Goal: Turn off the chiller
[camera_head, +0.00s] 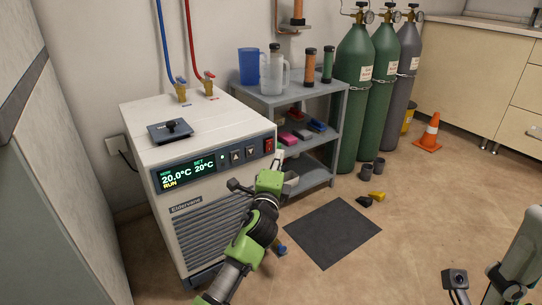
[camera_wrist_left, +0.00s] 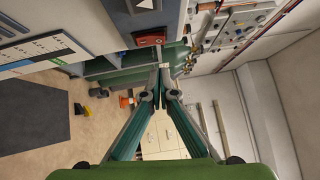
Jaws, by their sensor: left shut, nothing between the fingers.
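The chiller (camera_head: 200,210) is a white box at the left of the head view. Its lit display (camera_head: 187,173) reads 20.0°C, set 20°C and RUN. A red switch (camera_head: 269,146) sits at the right end of its control panel, right of two arrow buttons. The red switch also shows in the left wrist view (camera_wrist_left: 150,39), near the top. My left gripper (camera_head: 279,158) is just below and right of the switch, seemingly apart from it. Its fingertips meet in the left wrist view (camera_wrist_left: 158,72), shut and empty. My right gripper is out of view; only part of that arm shows.
A grey shelf cart (camera_head: 343,105) with jugs and bottles stands right of the chiller. Green gas cylinders (camera_head: 354,90) stand behind it. Blue and red hoses rise from the chiller's top. A dark mat (camera_head: 332,232) and an orange cone (camera_head: 430,135) are on the floor.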

